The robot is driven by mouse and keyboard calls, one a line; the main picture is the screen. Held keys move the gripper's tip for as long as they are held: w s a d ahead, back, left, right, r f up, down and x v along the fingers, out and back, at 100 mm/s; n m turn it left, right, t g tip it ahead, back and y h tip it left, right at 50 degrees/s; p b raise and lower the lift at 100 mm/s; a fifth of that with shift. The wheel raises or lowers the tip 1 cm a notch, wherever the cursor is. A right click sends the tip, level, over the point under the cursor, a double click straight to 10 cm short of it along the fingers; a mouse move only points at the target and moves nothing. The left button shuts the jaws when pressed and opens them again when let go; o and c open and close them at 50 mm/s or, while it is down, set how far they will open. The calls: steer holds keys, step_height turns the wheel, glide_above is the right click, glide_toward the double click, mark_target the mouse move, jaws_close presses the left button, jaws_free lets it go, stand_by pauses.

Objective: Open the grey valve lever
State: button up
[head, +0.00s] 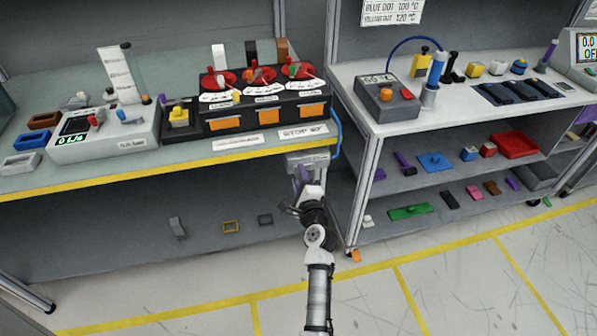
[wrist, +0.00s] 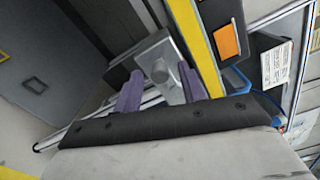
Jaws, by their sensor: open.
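My gripper (head: 299,178) is at the front edge of the left bench, near its right end. In the wrist view its two purple fingers (wrist: 160,88) are apart. A light grey plate with a round grey piece (wrist: 158,70) shows beyond and between the fingertips, just under the yellow bench edge. It is probably the grey valve. The same grey block (head: 306,157) shows in the head view above my gripper, partly hidden by it. I cannot make out the lever's position, or whether a finger touches it.
The left bench's yellow front edge (head: 150,175) runs just above my gripper. A black module (head: 262,112) with three red dials stands on it, and a blue hose (head: 337,135) hangs at its right end. The right shelf unit's post (head: 363,190) stands close to my arm's right.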

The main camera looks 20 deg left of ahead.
steer(key=shift+x, duration=0.9)
jaws_close()
